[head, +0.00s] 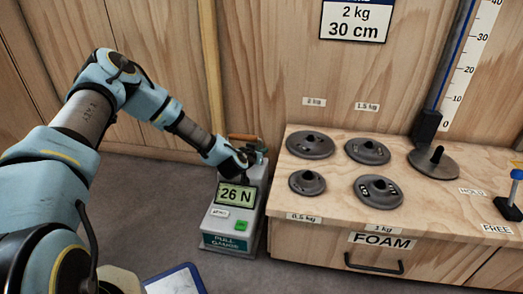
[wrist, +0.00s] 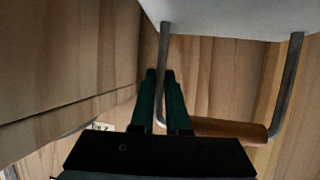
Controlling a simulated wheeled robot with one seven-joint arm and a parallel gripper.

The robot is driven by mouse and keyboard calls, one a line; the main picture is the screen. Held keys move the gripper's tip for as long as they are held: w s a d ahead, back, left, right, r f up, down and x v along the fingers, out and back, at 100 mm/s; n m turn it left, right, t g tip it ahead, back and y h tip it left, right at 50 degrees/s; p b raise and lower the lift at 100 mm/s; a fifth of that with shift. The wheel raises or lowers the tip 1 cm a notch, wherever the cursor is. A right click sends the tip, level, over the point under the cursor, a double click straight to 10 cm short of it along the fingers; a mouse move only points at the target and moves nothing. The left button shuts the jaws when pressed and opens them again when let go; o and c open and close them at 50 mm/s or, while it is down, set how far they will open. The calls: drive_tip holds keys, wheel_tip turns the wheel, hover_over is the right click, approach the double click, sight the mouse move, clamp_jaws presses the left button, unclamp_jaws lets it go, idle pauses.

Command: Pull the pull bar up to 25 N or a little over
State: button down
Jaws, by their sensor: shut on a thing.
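The grey pull gauge (head: 232,212) stands on the floor to the left of the wooden bench. Its display (head: 236,196) reads 26 N, and a green button sits below it. The pull bar, a wooden handle on metal rods, shows partly behind my gripper in the head view (head: 241,137). In the wrist view the bar (wrist: 235,128) runs across between two metal rods. In the head view my gripper is largely hidden behind my wrist, above the gauge.
The wooden bench (head: 410,221) carries several dark round weights, with a drawer labelled FOAM below. A sign (head: 355,20) reads 2 kg, 30 cm. A vertical scale (head: 470,50) and a blue-knobbed HOLD/FREE lever (head: 514,190) are at the right. A blue-edged board (head: 175,281) lies at the front.

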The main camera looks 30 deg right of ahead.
drive_tip(key=shift+w+d+f+b, duration=0.1)
drive_tip(key=shift+f+b, duration=0.2)
drive_tip(key=shift+f, duration=0.1)
drive_tip(key=shift+w+d+f+b, duration=0.1)
drive_tip(key=shift+f+b, duration=0.15)
drive_tip(key=shift+f, duration=0.1)
drive_tip(key=c, duration=1.2)
unclamp_jaws()
drive_tip(key=shift+s, duration=0.1)
drive_tip(key=o, duration=0.4)
drive_tip(key=shift+a+f, duration=0.15)
drive_tip(key=shift+f, duration=0.05)
